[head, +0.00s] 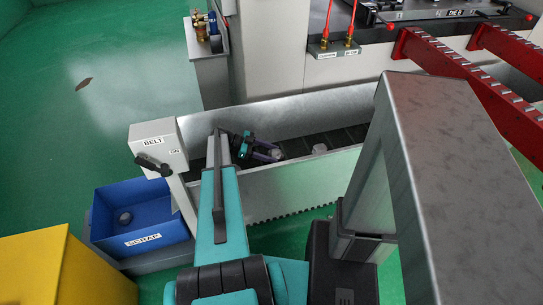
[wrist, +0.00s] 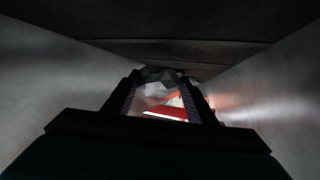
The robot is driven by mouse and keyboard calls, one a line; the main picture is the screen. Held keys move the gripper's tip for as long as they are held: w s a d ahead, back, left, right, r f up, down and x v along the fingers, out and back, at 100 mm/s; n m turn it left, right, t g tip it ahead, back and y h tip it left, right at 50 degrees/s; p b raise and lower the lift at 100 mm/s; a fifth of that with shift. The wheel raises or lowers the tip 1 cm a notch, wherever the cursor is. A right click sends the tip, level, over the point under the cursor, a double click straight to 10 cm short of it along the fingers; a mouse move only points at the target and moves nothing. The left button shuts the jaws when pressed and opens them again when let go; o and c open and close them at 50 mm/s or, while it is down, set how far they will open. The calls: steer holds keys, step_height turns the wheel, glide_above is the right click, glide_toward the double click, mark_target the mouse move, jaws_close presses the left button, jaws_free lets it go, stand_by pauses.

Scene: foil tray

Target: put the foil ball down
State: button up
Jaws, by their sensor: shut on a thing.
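My gripper (head: 272,151) reaches down into the metal-walled belt trough in the head view. Its purple fingers are shut on a small grey foil ball (head: 277,154), low over the dark belt. Whether the ball touches the belt I cannot tell. In the wrist view my gripper (wrist: 162,92) has the crumpled grey foil ball (wrist: 158,75) between its fingers. A red and white patch shows just below the ball there; I cannot tell what it is.
Another grey lump (head: 320,149) lies on the dark belt (head: 297,148) to the right. A blue SCRAP bin (head: 105,222) holds a grey lump (head: 125,217). A BELT switch box (head: 158,143) stands at the trough's left end. Red rails (head: 460,65) are at upper right.

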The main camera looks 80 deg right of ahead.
steer(key=shift+f, duration=0.95)
steer(key=shift+f, duration=0.1)
steer(key=o, duration=1.1)
steer(key=shift+c, duration=0.2)
steer(key=shift+w, duration=0.35)
steer(key=shift+b+v, duration=1.15)
steer(key=shift+v, duration=2.35)
steer(key=shift+s+r, duration=0.1)
steer(key=shift+r, duration=0.15)
